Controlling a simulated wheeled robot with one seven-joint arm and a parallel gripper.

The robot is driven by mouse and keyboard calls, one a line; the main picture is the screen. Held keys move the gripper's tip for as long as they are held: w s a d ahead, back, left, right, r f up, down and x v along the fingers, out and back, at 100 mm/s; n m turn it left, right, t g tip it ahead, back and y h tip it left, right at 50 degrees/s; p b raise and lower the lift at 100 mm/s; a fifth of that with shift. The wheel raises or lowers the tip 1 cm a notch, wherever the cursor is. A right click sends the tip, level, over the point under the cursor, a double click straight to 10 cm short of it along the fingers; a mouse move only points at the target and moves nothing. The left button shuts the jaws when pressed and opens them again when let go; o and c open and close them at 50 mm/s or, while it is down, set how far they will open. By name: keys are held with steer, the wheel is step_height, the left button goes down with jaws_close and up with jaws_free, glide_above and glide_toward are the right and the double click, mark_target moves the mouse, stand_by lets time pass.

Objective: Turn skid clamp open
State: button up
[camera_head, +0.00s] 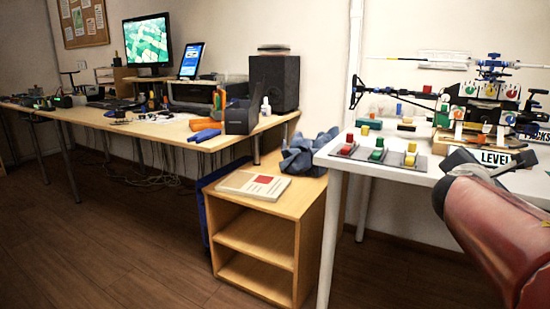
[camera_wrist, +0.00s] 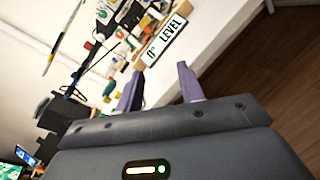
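A model helicopter (camera_head: 488,90) stands on a wooden stand at the back right of the white table (camera_head: 388,172). A white plate reading "LEVEL" (camera_head: 495,157) is at the stand's front; it also shows in the wrist view (camera_wrist: 165,40). The skid clamp is too small and too covered to pick out among the parts at the stand. My gripper (camera_wrist: 161,70) is open and empty, its two fingers apart, pointing toward the plate. In the head view my gripper (camera_head: 489,163) is just in front of the plate, over the white table's front part.
A dark board with red, green and yellow blocks (camera_head: 377,153) lies at the white table's left. Small loose blocks lie behind it. A wooden shelf unit (camera_head: 270,225) with a book (camera_head: 253,185) stands left. A long cluttered desk (camera_head: 160,128) lies beyond. The floor is clear.

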steer(key=s+a+f+m+g+y+p, duration=0.1)
steer(key=s+a+f+m+y, duration=0.3)
steer(key=a, duration=0.4)
steer(key=s+a+f+m+g+y+p, duration=0.2)
steer(key=s+a+f+m+g+y, duration=0.1)
steer(key=s+a+f+m, duration=0.4)
steer(key=s+a+f+m+g+y+p, duration=0.1)
steer(key=s+a+f+m+g+y, duration=0.1)
steer(key=s+a+f+m+y, duration=0.3)
steer(key=s+a+f+m, duration=0.1)
steer(key=s+a+m, duration=0.2)
steer(key=a, duration=0.3)
steer(key=shift+s+a+f+m+p, duration=0.15)
steer(key=shift+s+a+m+p, duration=0.1)
steer(key=shift+m+p, duration=0.2)
